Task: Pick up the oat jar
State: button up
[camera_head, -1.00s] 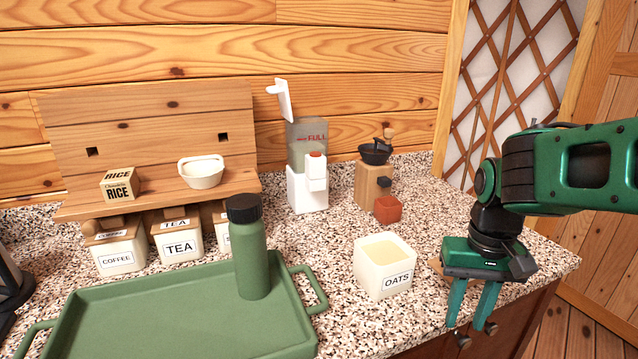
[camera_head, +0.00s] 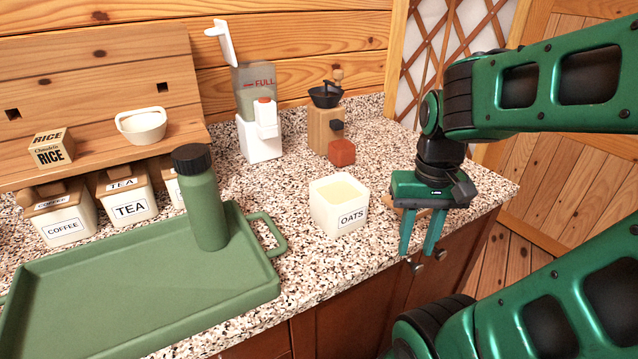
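The oat jar (camera_head: 336,213) is a cream, square, open-topped jar with an OATS label on its front. It stands upright on the speckled counter, right of the green tray. Its pale contents show at the top. My gripper (camera_head: 417,250) is to the right of the jar, at the counter's front edge, with its green fingers pointing down. The fingers are slightly apart with nothing seen between them. The gripper does not touch the jar. A wooden piece, perhaps a lid (camera_head: 397,206), shows partly behind the gripper.
A green tray (camera_head: 120,300) with a green bottle (camera_head: 205,205) is at left. Behind the jar stand a white dispenser (camera_head: 260,120) and a wooden grinder (camera_head: 325,130). COFFEE (camera_head: 62,222) and TEA (camera_head: 128,203) jars sit under a wooden shelf (camera_head: 95,160). Bare counter (camera_head: 290,190) surrounds the oat jar.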

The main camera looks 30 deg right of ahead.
aim_at(339, 202)
jog(key=z, duration=1.45)
jog(key=k, duration=0.7)
jog(key=z, duration=0.2)
